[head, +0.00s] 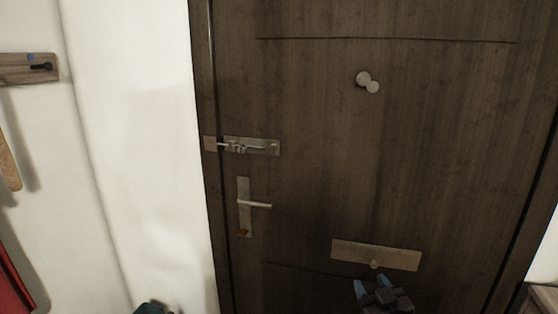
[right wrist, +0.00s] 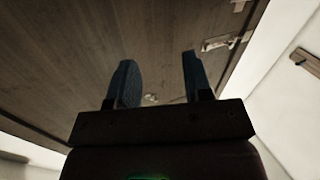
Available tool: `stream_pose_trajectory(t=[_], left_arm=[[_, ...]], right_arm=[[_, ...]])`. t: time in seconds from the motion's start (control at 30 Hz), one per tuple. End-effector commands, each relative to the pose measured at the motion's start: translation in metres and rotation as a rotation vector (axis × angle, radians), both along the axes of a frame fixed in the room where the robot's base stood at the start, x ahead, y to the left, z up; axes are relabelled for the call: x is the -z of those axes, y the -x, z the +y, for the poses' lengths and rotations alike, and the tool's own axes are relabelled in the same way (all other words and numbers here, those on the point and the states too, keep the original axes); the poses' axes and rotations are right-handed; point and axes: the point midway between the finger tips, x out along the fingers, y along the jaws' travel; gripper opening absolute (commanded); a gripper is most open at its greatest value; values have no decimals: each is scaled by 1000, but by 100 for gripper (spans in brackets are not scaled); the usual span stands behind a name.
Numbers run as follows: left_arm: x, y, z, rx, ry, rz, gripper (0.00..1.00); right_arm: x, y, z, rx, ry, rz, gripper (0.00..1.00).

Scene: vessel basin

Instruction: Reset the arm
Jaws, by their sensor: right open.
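My right gripper (head: 372,288) shows at the bottom of the head view, in front of the lower part of a dark wooden door (head: 320,130). In the right wrist view its two blue fingers (right wrist: 158,80) stand apart with nothing between them. It sits just below the metal mail-slot plate (head: 350,250) and appears apart from the door. A small dark part at the bottom edge (head: 153,308), left of the door, looks like the tip of my left arm; its fingers cannot be made out.
The door carries a slide bolt (head: 252,146), a lever handle (head: 257,204) and a round knob (head: 363,79). A wooden hook rack (head: 28,67) hangs on the white wall at left. A wooden furniture corner (head: 542,300) stands at lower right.

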Motion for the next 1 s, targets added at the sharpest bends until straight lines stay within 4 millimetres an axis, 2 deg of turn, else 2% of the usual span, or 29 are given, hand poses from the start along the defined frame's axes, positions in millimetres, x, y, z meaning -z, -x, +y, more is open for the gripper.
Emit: stream_pose_trajectory(t=[0.03, 0.17, 0.3, 0.5, 0.6, 0.7, 0.77, 1.0], left_arm=[[0, 0, 0, 0, 0, 0, 43], [0, 0, 0, 0, 0, -1, 43], [-1, -1, 0, 0, 0, -2, 43], [-2, -3, -1, 1, 1, -6, 43], [-2, -4, -1, 2, 1, -8, 43], [-3, -4, -1, 2, 0, -9, 43], [-3, -5, -1, 2, 0, -10, 43], [-3, -5, -1, 3, 1, -10, 43]], right_arm=[[21, 18, -8, 10, -7, 37, 46], [68, 61, -25, 34, -24, 134, 46], [116, 113, -42, 68, -25, 249, 46], [176, 191, -63, 117, -16, 411, 46], [195, 220, -69, 135, -14, 468, 46], [205, 238, -72, 146, -14, 504, 46], [208, 244, -73, 149, -14, 515, 46], [210, 247, -74, 151, -14, 522, 46]])
